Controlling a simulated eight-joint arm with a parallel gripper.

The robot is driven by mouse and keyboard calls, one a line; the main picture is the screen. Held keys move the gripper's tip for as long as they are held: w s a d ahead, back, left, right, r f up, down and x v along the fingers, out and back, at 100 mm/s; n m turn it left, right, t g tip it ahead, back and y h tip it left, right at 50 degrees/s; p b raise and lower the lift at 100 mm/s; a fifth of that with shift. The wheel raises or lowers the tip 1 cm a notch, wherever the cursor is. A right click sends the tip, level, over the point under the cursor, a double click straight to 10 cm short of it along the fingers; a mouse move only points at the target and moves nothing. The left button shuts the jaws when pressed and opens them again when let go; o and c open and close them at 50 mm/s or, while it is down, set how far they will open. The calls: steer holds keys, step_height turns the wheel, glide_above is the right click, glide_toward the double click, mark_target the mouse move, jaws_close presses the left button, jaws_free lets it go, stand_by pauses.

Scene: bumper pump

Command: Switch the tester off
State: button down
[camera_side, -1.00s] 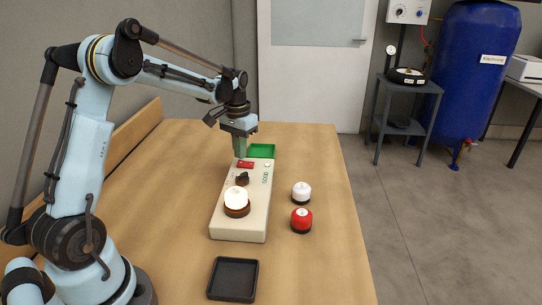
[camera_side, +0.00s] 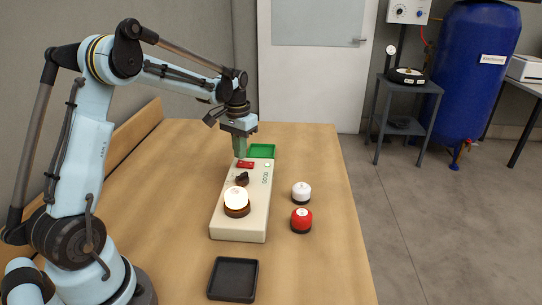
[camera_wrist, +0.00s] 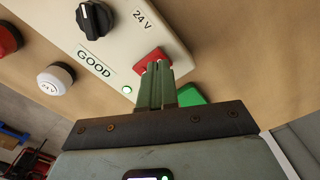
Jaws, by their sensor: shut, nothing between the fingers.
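The tester (camera_side: 256,205) is a long beige box on the table. Its red switch (camera_side: 246,164) is at the far end, and it also shows in the wrist view (camera_wrist: 152,58). A black knob (camera_wrist: 92,18) points near "24 V". A glowing white round-topped unit (camera_side: 236,197) sits on the tester's near end. My gripper (camera_side: 240,155) is shut and empty, pointing down at the red switch. In the wrist view its fingertips (camera_wrist: 156,66) overlap the switch's edge; I cannot tell whether they touch.
A green tray (camera_side: 262,150) lies behind the tester and a black tray (camera_side: 233,280) in front. A white-topped unit (camera_side: 301,192) and a red one (camera_side: 301,219) stand to its right. The table's right edge is beyond them.

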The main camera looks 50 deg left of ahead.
mark_target(241, 162)
steer(key=shift+f, duration=0.9)
stand_by(0.6)
steer(key=shift+r, duration=3.5)
